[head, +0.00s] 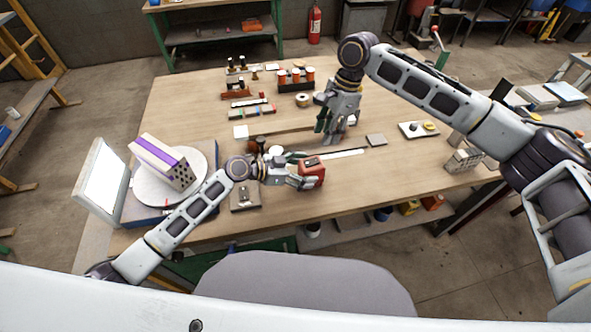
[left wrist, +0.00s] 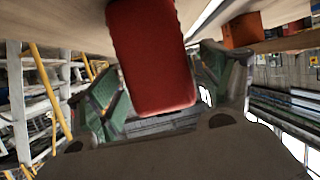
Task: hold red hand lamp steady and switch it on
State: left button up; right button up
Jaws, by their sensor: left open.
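The red hand lamp (head: 314,170) sits near the front middle of the wooden table, at the tip of my left gripper (head: 300,179). In the left wrist view its red body (left wrist: 152,60) reaches down between the two green-padded fingers of my left gripper (left wrist: 165,95). These fingers are open, with a gap visible on the right side of the lamp. Its switch cannot be made out. My right gripper (head: 334,132) points down over the middle of the table, behind the lamp and apart from it. Whether its fingers are open is unclear.
A purple-striped block with holes (head: 163,162) stands on a round white plate (head: 203,167) at left, beside a bright panel (head: 100,180). Racks with bottles (head: 296,78), a tape roll (head: 302,100) and small trays (head: 418,129) lie around. The table's front right is mostly clear.

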pick_arm(q)
jog(key=shift+x, duration=1.3)
